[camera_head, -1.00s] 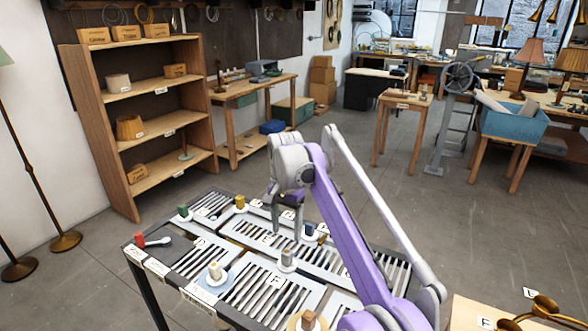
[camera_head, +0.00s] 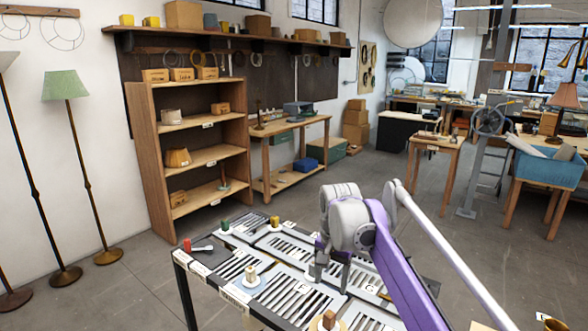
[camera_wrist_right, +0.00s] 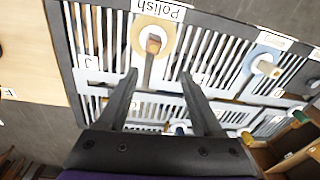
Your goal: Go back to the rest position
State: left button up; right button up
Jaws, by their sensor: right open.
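My right gripper (camera_head: 331,272) hangs over the slatted table (camera_head: 186,262), its fingers apart with nothing between them. In the right wrist view its two dark fingers (camera_wrist_right: 158,76) are spread above the slats. Beyond the fingertips is a round tan disc (camera_wrist_right: 136,33) with a brown block (camera_wrist_right: 153,45), beside a "Polish" label. In the head view, my purple and white right arm comes in from the lower right and hides part of the table. My left gripper is not in view.
The table holds a red-handled item (camera_head: 187,245), a green piece (camera_head: 225,225), a yellow piece (camera_head: 275,221) and a pale piece (camera_head: 250,273). A wooden shelf (camera_head: 152,150) and floor lamps (camera_head: 66,84) stand at the left. Grey floor is open behind the table.

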jog(key=s+d+f+n+t, duration=0.1)
jog(key=s+d+f+n, duration=0.15)
jog(key=s, duration=0.35)
jog(key=s+d+f+n+t, duration=0.1)
jog(key=s+d, duration=0.2)
jog(key=s, duration=0.4)
jog(key=s+d+f+n+t, duration=0.2)
jog(key=s+d+f+t, duration=0.1)
jog(key=s+f, duration=0.9)
jog(key=shift+s+d, duration=0.2)
jog(key=shift+s, duration=0.8)
jog(key=shift+n, duration=0.25)
